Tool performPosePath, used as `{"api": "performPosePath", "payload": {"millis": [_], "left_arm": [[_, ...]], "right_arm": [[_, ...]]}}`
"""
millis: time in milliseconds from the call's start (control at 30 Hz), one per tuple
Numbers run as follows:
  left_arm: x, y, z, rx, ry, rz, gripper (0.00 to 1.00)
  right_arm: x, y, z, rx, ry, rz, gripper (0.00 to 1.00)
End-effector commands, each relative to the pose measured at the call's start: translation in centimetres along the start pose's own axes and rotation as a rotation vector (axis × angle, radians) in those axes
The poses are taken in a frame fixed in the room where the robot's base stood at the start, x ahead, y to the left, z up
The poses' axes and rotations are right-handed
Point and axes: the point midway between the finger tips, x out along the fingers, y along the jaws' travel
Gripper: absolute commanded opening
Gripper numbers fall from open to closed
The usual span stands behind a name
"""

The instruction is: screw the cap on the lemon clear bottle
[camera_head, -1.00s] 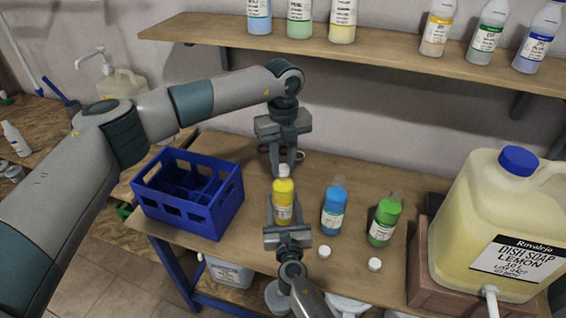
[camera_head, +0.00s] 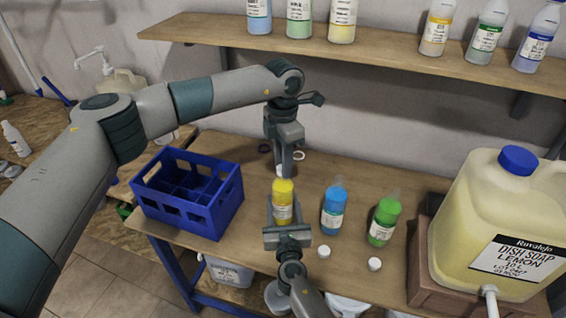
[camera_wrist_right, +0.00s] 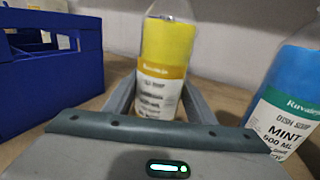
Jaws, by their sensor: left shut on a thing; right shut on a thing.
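The yellow bottle (camera_head: 282,204), apparently the lemon one, stands upright on the table with a clear upper part; its small label text is unreadable. My right gripper (camera_head: 283,211) is shut on its body from the front, with a finger on each side. In the right wrist view the bottle (camera_wrist_right: 165,48) stands between the fingers (camera_wrist_right: 160,90). My left gripper (camera_head: 283,172) points down directly over the bottle's neck and is shut on a small whitish cap, mostly hidden by the fingers. I cannot tell how far the cap sits on the neck.
A blue bottle (camera_head: 335,210) and a green bottle (camera_head: 384,220) stand to the right, with white caps (camera_head: 324,251) (camera_head: 374,264) in front. A blue crate (camera_head: 190,195) is at the left. A large dish soap jug (camera_head: 480,215) stands far right. A bottle shelf (camera_head: 390,55) runs behind.

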Motion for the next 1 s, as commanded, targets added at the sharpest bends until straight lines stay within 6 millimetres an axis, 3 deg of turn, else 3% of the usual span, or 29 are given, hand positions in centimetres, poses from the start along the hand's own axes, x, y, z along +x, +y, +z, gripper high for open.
{"api": "performPosePath", "payload": {"millis": [367,533,567,633,1000], "left_arm": [[0.01,0.0,0.01,0.548,0.0,0.001,0.0],[0.02,0.0,0.01,0.557,0.0,0.001,0.0],[0.01,0.0,0.01,0.557,0.0,0.001,0.32],[0.02,0.0,0.0,0.556,0.0,0.0,0.47],[-0.15,0.0,0.01,0.555,0.0,0.0,0.47]], "right_arm": [[-0.02,-0.01,-0.05,0.0,0.001,0.0,0.0],[-0.02,-0.01,-0.05,0.0,0.001,0.0,0.0],[-0.02,-0.01,-0.05,0.0,0.001,0.0,0.0],[-0.02,-0.01,-0.05,0.0,0.001,0.0,0.0],[-0.02,-0.01,-0.04,0.0,0.001,0.0,0.0]]}}
